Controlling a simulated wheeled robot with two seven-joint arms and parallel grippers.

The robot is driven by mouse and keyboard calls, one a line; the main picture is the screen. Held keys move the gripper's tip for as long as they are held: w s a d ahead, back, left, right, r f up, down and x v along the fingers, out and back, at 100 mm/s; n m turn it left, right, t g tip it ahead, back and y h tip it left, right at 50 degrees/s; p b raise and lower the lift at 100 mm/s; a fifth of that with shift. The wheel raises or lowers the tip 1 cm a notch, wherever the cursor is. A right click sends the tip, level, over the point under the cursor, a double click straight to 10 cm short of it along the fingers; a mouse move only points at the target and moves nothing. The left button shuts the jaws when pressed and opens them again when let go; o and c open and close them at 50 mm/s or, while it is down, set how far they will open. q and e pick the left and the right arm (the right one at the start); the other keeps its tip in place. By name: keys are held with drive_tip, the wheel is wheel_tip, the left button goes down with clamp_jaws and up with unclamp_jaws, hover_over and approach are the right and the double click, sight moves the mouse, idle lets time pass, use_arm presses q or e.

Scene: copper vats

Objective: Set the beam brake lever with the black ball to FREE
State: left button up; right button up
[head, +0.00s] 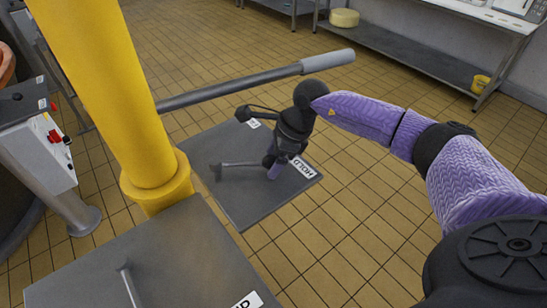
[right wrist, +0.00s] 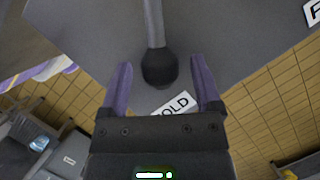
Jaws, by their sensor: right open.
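The brake lever is a grey rod (head: 238,163) on a dark grey plate (head: 235,205), leaning toward the HOLD label (head: 303,167). Its black ball (right wrist: 159,70) shows clearly in the right wrist view, at the end of the rod (right wrist: 153,22). My right gripper (head: 271,164) is open, with a purple finger on each side of the ball and a visible gap to each. In the head view the gripper largely hides the ball. A second label (head: 253,123) lies at the plate's far edge; in the wrist view a label starting with F (right wrist: 314,12) is cut off. My left gripper is not in view.
A yellow column (head: 115,90) stands left of the plate. A grey bar (head: 250,80) extends from it behind my right gripper. A nearer grey plate (head: 170,250) carries another rod (head: 130,285) and a cut-off label (head: 247,300). Tiled floor is open beyond.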

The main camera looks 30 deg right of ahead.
clamp_jaws()
idle(0.3)
idle(1.1)
